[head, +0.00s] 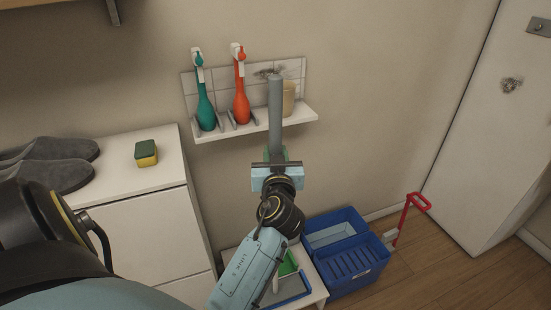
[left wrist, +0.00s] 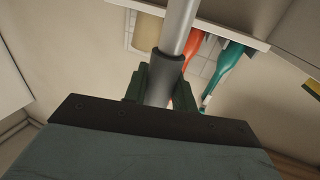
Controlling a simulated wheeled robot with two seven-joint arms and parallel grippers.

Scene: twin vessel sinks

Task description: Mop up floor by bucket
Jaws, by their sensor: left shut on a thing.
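My left gripper (head: 276,163) is shut on a grey pole (head: 275,105), which stands upright above the jaws in the head view. In the left wrist view, green fingers (left wrist: 160,92) close around the pole's dark grip (left wrist: 163,72), and its lighter shaft (left wrist: 180,25) runs beyond. A mop head is not visible in either view. The blue bucket (head: 362,273), with a slotted insert, stands at the lower right of the gripper in the head view. The wooden floor (head: 450,275) shows to its right; I see no clear spill there. My right gripper is not in view.
A wall shelf (head: 255,127) behind the pole holds teal (head: 206,108) and orange (head: 241,102) bottle-shaped things. A cabinet (head: 150,235) at left bears grey slippers and a sponge (head: 146,153). A low white stand (head: 312,285) adjoins the bucket. A red handle (head: 405,215) rises at right.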

